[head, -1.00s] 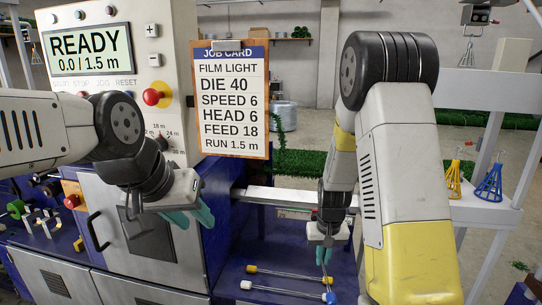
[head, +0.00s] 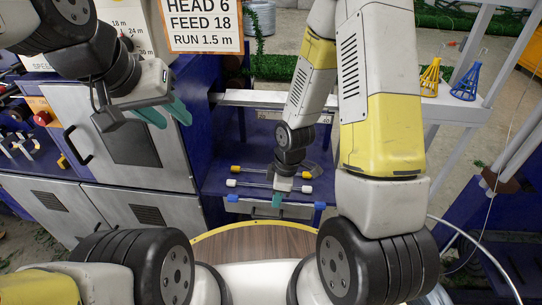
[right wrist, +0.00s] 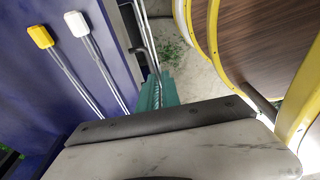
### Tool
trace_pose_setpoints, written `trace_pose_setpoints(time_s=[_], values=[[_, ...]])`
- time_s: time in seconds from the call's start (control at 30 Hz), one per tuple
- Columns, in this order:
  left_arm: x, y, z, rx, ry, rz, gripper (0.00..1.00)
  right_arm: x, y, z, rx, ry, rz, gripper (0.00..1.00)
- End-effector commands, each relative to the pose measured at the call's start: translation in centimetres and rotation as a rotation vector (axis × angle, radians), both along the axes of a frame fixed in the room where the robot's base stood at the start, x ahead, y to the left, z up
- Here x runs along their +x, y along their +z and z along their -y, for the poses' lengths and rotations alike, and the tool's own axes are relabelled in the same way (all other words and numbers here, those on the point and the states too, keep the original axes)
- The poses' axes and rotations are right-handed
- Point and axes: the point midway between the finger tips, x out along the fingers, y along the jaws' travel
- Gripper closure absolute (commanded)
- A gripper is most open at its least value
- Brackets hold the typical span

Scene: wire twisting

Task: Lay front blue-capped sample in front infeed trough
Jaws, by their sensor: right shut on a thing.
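The front blue-capped sample is a thin metal rod with a blue cap at its left end (head: 232,197) and another at its right end (head: 319,205). My right gripper (head: 277,200) is shut on its middle, at the front edge of the blue shelf; I cannot tell how far it is lifted. In the right wrist view, a silver rod (right wrist: 148,38) runs up from the teal fingers (right wrist: 158,92); its caps are out of view. My left gripper (head: 166,113) is open and empty, high before the grey cabinet. I cannot make out the front infeed trough for certain.
A white-capped rod (head: 231,183) and a yellow-capped rod (head: 236,169) lie behind the held one on the blue shelf. A pale metal rail (head: 245,99) runs behind them. A round wooden top with a yellow rim (head: 255,226) is nearer me.

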Motion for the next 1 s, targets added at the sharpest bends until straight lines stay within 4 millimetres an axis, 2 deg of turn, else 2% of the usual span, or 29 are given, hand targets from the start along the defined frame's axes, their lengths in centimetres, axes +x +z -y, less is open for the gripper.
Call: trace_pose_setpoints(time_s=[0.3, 0.5, 0.77, 1.0], values=[[0.0, 0.0, 0.0, 0.000, 0.000, 0.000, 0.64, 8.5, -0.8, 1.4, 0.000, -0.008, 0.003, 1.00], [0.0, 0.0, 0.0, 0.000, 0.000, 0.000, 0.64, 12.5, -1.2, 2.1, 0.001, -0.006, 0.001, 1.00], [0.0, 0.0, 0.0, 0.000, 0.000, 0.000, 0.64, 14.4, -1.4, 2.4, 0.000, -0.006, 0.001, 1.00], [0.0, 0.0, 0.0, 0.000, 0.000, 0.000, 0.64, 14.4, -4.7, 2.4, -0.001, -0.006, -0.002, 1.00]])
